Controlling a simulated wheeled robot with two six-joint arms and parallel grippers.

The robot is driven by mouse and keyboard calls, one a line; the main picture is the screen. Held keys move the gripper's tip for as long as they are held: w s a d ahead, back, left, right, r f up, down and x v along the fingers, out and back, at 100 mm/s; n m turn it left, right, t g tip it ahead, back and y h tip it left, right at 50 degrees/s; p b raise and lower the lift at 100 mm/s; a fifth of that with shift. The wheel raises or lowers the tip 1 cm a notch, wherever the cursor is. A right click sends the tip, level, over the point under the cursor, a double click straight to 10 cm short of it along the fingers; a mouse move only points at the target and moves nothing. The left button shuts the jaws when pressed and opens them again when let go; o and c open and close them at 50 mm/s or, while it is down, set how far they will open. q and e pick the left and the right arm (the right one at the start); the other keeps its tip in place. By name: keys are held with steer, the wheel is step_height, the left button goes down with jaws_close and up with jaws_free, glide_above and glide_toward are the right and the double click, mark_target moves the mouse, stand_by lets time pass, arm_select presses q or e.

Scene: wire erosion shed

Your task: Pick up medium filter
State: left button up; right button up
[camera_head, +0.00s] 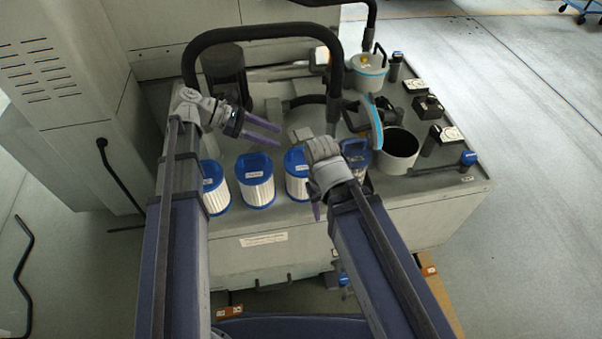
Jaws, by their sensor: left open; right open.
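Behind the filters, a thick black hose (262,29) arches over the cabinet top (420,208). To the right stand a grey open bucket (397,163), a teal-rimmed canister (369,76) and several small dark devices. A tall grey machine (60,80) stands at the left.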

mark_target(302, 170)
arm_select(q)
steer(key=b+x, duration=0.2)
steer(key=x, duration=0.1)
steer(key=b+x, duration=0.2)
steer(key=x, duration=0.2)
steer(key=shift+s+f, duration=0.1)
steer(key=shift+f, duration=0.45)
steer(key=shift+d, duration=0.2)
steer(key=shift+r, duration=0.1)
jaws_close()
stand_by(0.8)
